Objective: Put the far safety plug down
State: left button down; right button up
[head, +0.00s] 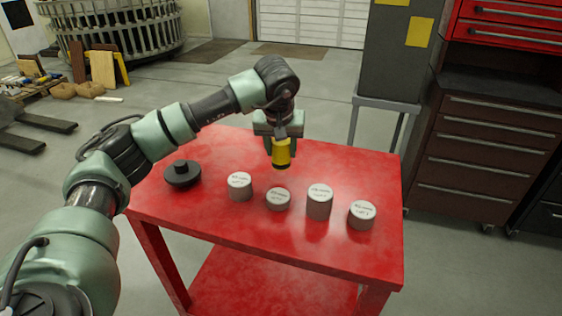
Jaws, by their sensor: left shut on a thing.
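My left gripper (281,140) is above the red table (225,235), pointing down, and is shut on a small yellow plug with dark bands (281,153). I take this plug to be the safety plug; no other yellow plug shows on the table. It appears to hang above the table top, behind the row of grey cylinders. The gap under it is hard to judge. My right gripper is not in view.
Grey cylinders with labelled white tops stand in a row: one at the left (239,187), a low one (278,199), a tall one (319,202) and one at the right (362,215). A black flanged disc (182,174) lies at the left. The table's back right is clear.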

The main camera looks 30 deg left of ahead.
aim_at(281, 162)
pick_arm(q)
jog(key=shift+f, duration=2.2)
jog(key=shift+f, duration=0.2)
jog(key=c, duration=0.7)
grip_release()
jog(key=shift+c, duration=0.2)
jog(key=shift+r, duration=0.1)
